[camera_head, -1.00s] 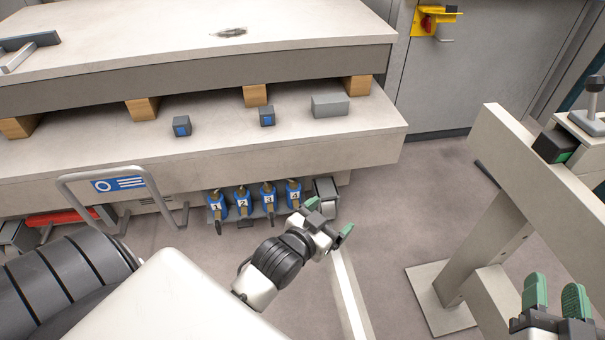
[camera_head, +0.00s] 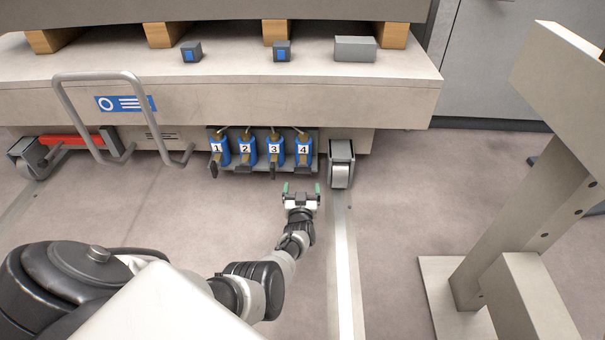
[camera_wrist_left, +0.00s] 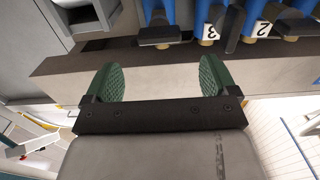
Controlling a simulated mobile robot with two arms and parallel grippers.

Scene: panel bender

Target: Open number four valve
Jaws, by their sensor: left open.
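The number four valve (camera_head: 304,148) is the rightmost in a row of blue valves under the machine's front edge. Its white label reads 4. My left gripper (camera_head: 301,188) is just in front of and below it, apart from it, with green fingers spread and nothing between them. In the left wrist view, the open gripper (camera_wrist_left: 158,80) points toward the row, which appears upside down. A dark lever end (camera_wrist_left: 160,36) on a blue body there lies ahead between the fingertips; its number is hidden. My right gripper is not in view.
Valves one (camera_head: 218,150), two (camera_head: 245,150) and three (camera_head: 274,150) stand close to the left. A metal caster wheel (camera_head: 341,165) is just right of valve four. The machine's ledge (camera_head: 250,100) overhangs the row. A grey post (camera_head: 520,220) stands at right.

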